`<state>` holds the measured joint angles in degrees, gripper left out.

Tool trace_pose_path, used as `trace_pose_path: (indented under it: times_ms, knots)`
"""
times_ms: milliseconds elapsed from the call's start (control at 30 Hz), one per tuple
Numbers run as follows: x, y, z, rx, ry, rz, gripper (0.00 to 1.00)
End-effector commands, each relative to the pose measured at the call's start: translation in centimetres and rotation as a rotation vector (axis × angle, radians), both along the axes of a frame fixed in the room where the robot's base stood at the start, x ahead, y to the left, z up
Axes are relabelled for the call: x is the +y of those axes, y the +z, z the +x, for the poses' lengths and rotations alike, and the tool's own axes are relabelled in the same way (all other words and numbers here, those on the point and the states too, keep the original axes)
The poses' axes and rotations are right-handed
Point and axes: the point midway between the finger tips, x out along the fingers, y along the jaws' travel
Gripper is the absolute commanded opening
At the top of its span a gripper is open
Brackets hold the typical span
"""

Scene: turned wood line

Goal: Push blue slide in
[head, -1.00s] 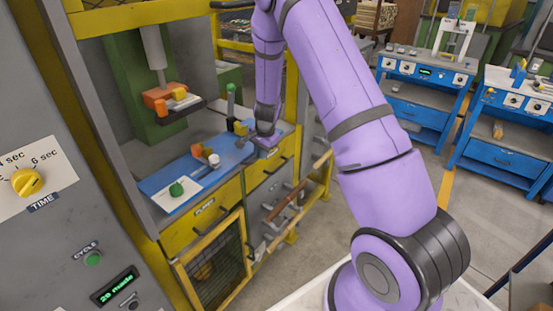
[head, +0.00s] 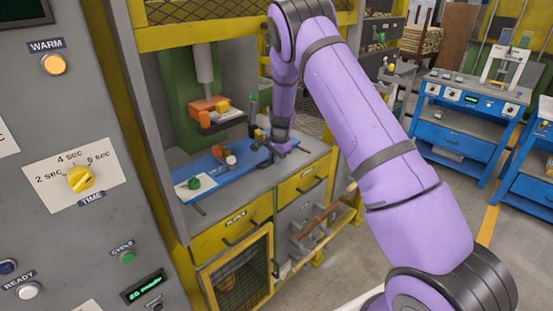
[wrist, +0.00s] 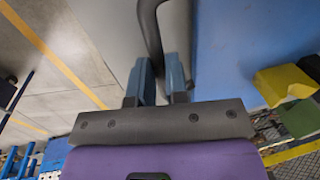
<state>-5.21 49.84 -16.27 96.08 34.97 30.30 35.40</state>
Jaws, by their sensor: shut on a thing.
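The blue slide (head: 222,172) is a flat blue plate on the grey bench top inside the yellow-framed press. It also fills the upper right of the wrist view (wrist: 240,45). A dark grey curved bar (wrist: 150,28), like a handle, runs beside its edge. My gripper (wrist: 160,72) is shut on this bar, one blue-grey finger on each side. In the head view my gripper (head: 275,150) is at the slide's right end and hides part of it. Where the bar joins the slide is hidden.
On the slide are a green knob (head: 194,182) on a white card, an orange piece (head: 218,152) and a yellow block (wrist: 284,84). The press head (head: 210,108) hangs above. A grey bench strip (head: 230,197) lies bare in front. Yellow drawers (head: 233,228) are below.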

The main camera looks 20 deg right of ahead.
Motion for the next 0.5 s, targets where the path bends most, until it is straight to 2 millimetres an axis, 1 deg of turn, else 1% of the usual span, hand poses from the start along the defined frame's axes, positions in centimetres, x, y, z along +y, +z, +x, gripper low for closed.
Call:
trace_pose_path:
  times_ms: [33, 67, 100, 133, 367, 500]
  knots:
    - [0.22, 0.33, 0.54, -0.015, 0.001, 0.000, 0.21]
    - [0.22, 0.34, 0.53, -0.015, 0.001, 0.000, 0.28]
    - [0.21, 0.32, 0.51, -0.014, 0.001, 0.000, 0.38]
    - [0.20, 0.31, 0.47, -0.013, 0.001, -0.001, 0.40]
    - [0.12, 0.20, 0.30, -0.009, 0.000, 0.000, 0.40]
    - [-0.08, 0.18, -0.23, -0.006, 0.000, 0.000, 0.40]
